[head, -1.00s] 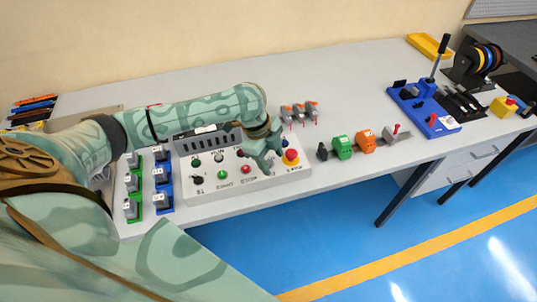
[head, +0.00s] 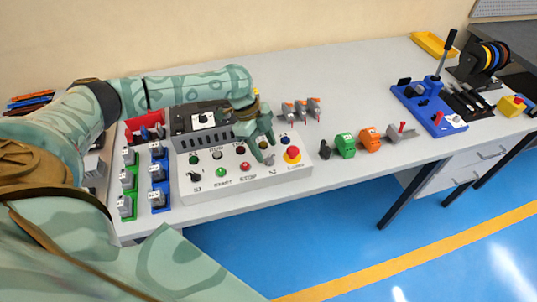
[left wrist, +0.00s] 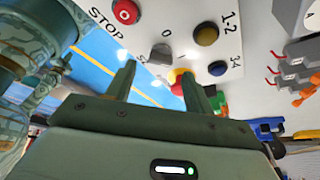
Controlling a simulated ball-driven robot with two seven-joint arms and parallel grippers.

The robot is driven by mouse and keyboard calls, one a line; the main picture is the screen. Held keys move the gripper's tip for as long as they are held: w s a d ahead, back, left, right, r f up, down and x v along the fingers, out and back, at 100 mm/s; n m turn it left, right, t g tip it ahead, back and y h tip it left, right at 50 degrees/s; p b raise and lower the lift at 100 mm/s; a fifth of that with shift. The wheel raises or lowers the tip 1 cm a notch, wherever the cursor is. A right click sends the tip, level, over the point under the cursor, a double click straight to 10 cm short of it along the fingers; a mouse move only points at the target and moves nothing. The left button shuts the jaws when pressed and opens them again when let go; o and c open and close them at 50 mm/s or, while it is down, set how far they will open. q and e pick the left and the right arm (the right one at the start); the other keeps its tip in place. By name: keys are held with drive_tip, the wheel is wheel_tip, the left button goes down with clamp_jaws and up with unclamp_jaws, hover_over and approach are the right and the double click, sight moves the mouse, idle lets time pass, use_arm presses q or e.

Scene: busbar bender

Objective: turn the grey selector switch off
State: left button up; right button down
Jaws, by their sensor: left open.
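The grey selector switch (left wrist: 161,55) is a small grey knob on the white control panel (head: 215,184). In the left wrist view it shows just beyond the fingertips, between them, with "0" printed beside it. My left gripper (left wrist: 158,74) is open, with nothing visible between its fingers. In the head view the left gripper (head: 264,153) points down over the panel's right part, left of the red emergency stop (head: 292,153), and partly hides the switch. I cannot tell whether a finger touches the knob. My right gripper is not in view.
A green button (head: 220,172) and a red stop button (head: 245,167) sit left of the gripper on the panel. Grey-and-orange parts (head: 302,110) lie behind it. Green (head: 345,146) and orange (head: 370,138) blocks stand to the right. The table's middle back is clear.

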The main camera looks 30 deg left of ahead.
sight(270, 157)
use_arm(q)
drive_tip(key=shift+x, duration=1.45)
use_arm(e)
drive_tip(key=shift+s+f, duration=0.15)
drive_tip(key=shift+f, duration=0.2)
